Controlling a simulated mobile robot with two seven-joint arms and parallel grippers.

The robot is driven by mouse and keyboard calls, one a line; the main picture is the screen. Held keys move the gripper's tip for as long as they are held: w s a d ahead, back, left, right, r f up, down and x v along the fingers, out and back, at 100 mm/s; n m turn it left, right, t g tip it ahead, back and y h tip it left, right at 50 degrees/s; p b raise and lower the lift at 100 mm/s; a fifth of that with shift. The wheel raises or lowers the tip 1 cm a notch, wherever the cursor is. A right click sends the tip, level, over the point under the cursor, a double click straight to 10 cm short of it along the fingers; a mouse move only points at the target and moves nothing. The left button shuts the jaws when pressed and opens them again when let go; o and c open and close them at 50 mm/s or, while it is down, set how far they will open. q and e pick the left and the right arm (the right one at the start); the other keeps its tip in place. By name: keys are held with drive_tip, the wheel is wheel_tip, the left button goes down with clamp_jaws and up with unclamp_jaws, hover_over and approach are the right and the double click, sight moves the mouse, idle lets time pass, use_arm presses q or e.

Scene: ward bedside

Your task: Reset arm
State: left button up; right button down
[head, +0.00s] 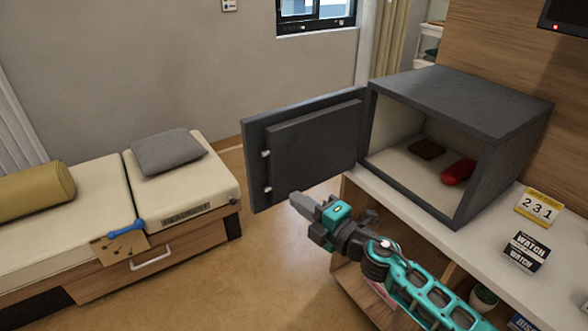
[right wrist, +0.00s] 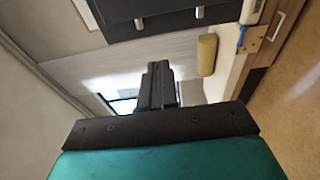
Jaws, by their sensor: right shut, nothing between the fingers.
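My right gripper (head: 303,204) is in front of the open safe door, near its lower right part in the head view. Its fingers are shut with nothing between them, and they also show shut in the right wrist view (right wrist: 160,82). My right arm comes in from the lower right over the counter's front edge. My left gripper is in neither view.
A grey safe (head: 460,95) stands on the counter (head: 400,212), its door (head: 315,145) swung wide open to the left. Inside lie a dark red wallet-like item (head: 427,149) and a red case (head: 459,172). A bed (head: 90,215) stands left; floor between is clear.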

drive_tip(key=s+d+f+m+g+h, duration=0.1)
drive_tip(key=s+d+f+m+h, duration=0.3)
drive_tip(key=s+f+m, duration=0.4)
drive_tip(key=s+d+f+m+g+h, duration=0.2)
drive_tip(key=s+d+f+m+h, duration=0.3)
drive_tip(key=s+m, duration=1)
wheel_tip(320, 180, down, 4)
drive_tip(key=shift+s+d+f, duration=0.1)
drive_tip(key=shift+s+d, duration=0.6)
drive_tip(key=shift+d, duration=0.35)
